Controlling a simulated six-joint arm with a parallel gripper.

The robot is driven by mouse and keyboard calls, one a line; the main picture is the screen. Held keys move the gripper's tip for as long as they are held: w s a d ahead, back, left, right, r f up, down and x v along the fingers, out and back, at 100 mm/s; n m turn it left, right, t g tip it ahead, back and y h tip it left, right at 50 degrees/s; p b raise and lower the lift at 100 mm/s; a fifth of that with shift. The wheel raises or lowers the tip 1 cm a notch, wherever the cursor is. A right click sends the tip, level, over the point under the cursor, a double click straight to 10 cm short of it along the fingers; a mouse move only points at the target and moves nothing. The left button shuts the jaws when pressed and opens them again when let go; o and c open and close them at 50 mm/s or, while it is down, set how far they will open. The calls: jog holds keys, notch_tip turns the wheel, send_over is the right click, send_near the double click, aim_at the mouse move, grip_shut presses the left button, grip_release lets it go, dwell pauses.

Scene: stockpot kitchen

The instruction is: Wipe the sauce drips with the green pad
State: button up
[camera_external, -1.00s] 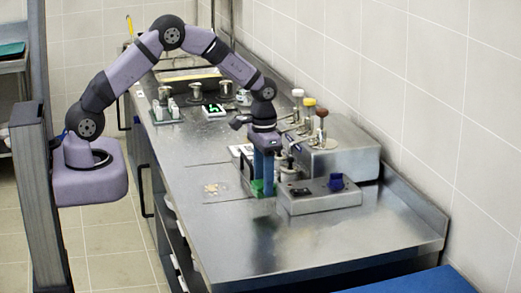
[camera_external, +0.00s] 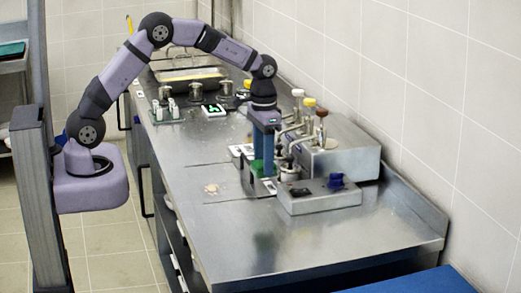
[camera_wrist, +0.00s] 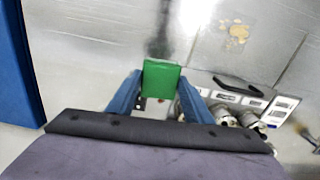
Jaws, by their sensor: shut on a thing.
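The green pad (camera_wrist: 161,76) is a flat rectangular block. In the wrist view it sits between the two blue fingers of my gripper (camera_wrist: 160,84), which are shut on it. In the external view my gripper (camera_external: 263,168) points down, close to the left side of the metal dispenser unit. The pad is small and partly hidden there. The sauce drips are a tan, patchy spot (camera_external: 212,188) on the steel counter, left of my gripper. They also show in the wrist view (camera_wrist: 236,32), up and to the right of the pad and apart from it.
The dispenser (camera_external: 340,150) with several pump tops stands right of my gripper. A low grey box with a blue knob (camera_external: 337,181) stands in front of it. A thin upright plate (camera_external: 247,178) stands close by my gripper. The front counter (camera_external: 310,240) is clear.

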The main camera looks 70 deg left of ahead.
jog(key=s+a+r+n+p, duration=0.2)
jog(key=s+a+r+p, duration=0.1)
jog(key=a+r+p, duration=0.4)
jog(key=s+a+f+m+p, duration=0.1)
jog(key=s+a+f+m, duration=0.1)
jog(key=s+f, duration=0.5)
notch_tip(320, 180, down, 2)
jog(key=shift+a+f+p, duration=0.1)
jog(key=shift+a+p, duration=0.25)
jog(key=shift+a, duration=0.35)
jog(key=shift+s, duration=0.1)
